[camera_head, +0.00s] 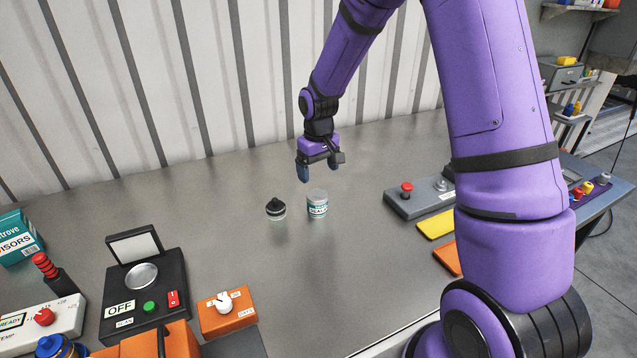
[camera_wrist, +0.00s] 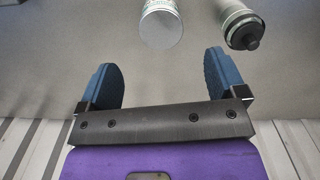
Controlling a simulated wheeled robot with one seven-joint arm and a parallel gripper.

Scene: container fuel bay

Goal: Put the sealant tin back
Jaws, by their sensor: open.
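The sealant tin (camera_head: 317,206) is a small round can with a grey lid and a white and teal label. It stands upright on the grey worktop (camera_head: 350,260). My gripper (camera_head: 318,172) is open and empty, above the worktop and behind the tin in the head view. In the wrist view the tin (camera_wrist: 161,24) shows at the top, beyond my gripper (camera_wrist: 162,80) and roughly in line with the gap between its blue fingertips. A small bottle with a black cap (camera_head: 276,208) stands just left of the tin. It also shows in the wrist view (camera_wrist: 238,22), right of the tin.
A black device marked OFF (camera_head: 145,290) and an orange box with a white knob (camera_head: 227,311) are at the front left. A grey control box with a red button (camera_head: 415,198) and a yellow block (camera_head: 437,224) are to the right. A corrugated wall (camera_head: 200,80) closes the back.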

